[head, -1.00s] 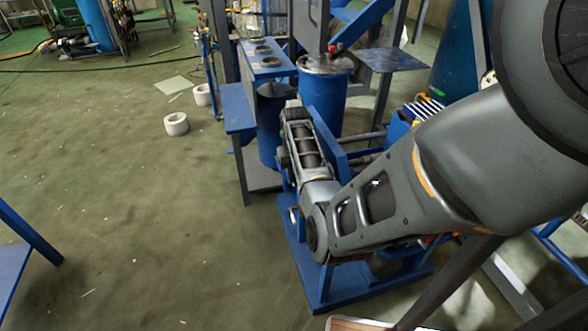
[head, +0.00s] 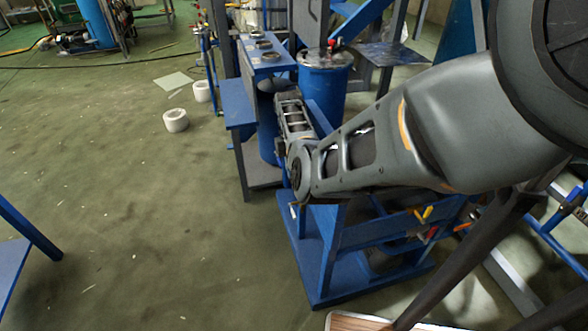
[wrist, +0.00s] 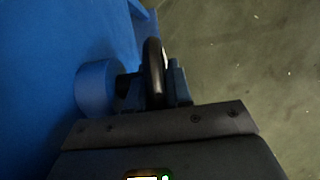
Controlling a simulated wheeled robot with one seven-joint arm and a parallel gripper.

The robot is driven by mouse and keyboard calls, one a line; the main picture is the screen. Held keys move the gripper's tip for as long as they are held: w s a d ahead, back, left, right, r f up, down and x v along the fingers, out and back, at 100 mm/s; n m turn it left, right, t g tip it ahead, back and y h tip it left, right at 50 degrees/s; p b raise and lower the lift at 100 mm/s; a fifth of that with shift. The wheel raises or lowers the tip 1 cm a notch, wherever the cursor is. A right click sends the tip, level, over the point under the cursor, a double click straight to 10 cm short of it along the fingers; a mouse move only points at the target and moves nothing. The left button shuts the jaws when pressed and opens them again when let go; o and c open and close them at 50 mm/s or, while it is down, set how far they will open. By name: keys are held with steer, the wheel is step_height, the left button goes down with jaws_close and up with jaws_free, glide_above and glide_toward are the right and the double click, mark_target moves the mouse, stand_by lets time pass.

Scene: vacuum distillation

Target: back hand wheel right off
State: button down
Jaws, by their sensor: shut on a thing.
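In the wrist view a dark, rounded hand wheel (wrist: 155,72) is seen edge-on, beside a blue round boss (wrist: 96,88) on a blue body. My gripper (wrist: 154,88) is shut on the rim of the hand wheel, with one finger on either side. The right finger shows clearly, while the left one is dark and partly lost against the shaft area. In the head view my arm covers the wheel and my gripper, so neither can be made out there.
A blue frame stand (head: 330,245) stands below my arm. A blue drum (head: 322,85) and a blue bench (head: 240,110) are behind it. A blue table corner (head: 20,260) shows at far left.

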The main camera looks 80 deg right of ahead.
steer(key=c, duration=1.1)
jaws_free()
steer(key=shift+v, duration=3.9)
